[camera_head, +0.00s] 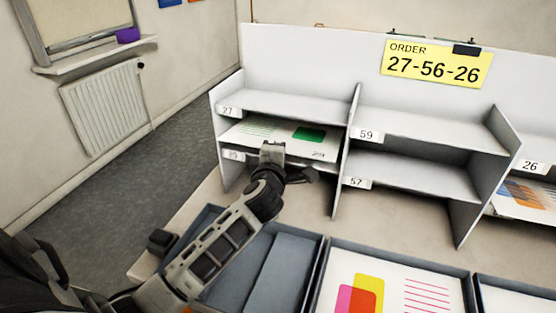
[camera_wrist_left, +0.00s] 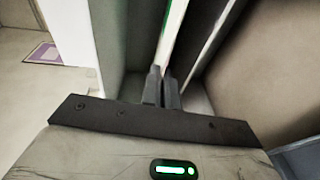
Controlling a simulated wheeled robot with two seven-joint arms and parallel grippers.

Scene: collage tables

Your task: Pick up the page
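The page (camera_head: 260,129), white with a green block and thin green lines, lies in the left column of the white shelf unit, below the label 27 (camera_head: 229,110). Its front edge reaches the shelf's front. My left gripper (camera_head: 272,154) is at that front edge and hides part of it. In the left wrist view the page shows edge-on as a thin white and green strip (camera_wrist_left: 174,36). It runs down to between the fingertips of my left gripper (camera_wrist_left: 162,74), which are close together on it. My right gripper is not in view.
A yellow sign (camera_head: 437,64) reads ORDER 27-56-26. The shelf beside the page (camera_head: 415,172) is empty. Another page (camera_head: 525,197) lies under label 26. Dark trays (camera_head: 325,262) stand in front, one holding a pink and yellow page (camera_head: 400,290). Vertical dividers bound the shelves.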

